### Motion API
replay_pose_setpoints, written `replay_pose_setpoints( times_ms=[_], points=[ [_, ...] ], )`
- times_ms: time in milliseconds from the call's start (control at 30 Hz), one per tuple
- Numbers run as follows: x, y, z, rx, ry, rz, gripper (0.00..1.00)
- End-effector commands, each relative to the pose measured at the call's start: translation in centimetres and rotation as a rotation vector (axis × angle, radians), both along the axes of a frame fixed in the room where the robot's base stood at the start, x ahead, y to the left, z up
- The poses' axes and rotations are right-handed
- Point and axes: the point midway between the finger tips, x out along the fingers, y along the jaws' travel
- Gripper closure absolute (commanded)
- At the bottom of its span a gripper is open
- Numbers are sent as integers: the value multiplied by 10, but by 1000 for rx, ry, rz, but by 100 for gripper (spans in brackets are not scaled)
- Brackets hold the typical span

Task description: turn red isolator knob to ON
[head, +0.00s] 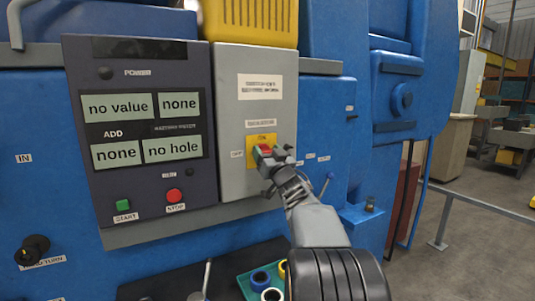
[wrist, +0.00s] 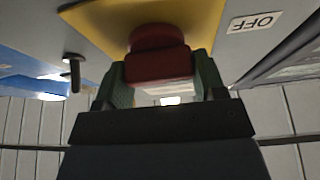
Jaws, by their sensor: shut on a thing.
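The red isolator knob (head: 264,150) sits on a yellow plate (head: 254,160) on the grey isolator box (head: 229,105). My gripper (head: 272,162) reaches it from the lower right and is shut on it. In the wrist view the red knob (wrist: 158,62) stands between my two green finger pads (wrist: 158,84), in front of the yellow plate (wrist: 95,25). An OFF label (wrist: 257,22) lies right of the plate in the wrist view. A label above the knob in the head view is partly too small to read.
A dark control panel (head: 140,75) with a green START button (head: 123,205) and red STOP button (head: 174,195) is left of the box. A green tray (head: 247,287) with rings lies below. A dark peg (wrist: 73,70) juts near the knob.

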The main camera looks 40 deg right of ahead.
Motion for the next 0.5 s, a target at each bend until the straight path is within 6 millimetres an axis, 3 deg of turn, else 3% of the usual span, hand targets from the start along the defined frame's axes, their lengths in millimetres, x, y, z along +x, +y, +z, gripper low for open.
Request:
replay_pose_setpoints(
  times_ms=[500],
  points=[
    [0,-1,-1,422,-58,2,60]
  ],
)
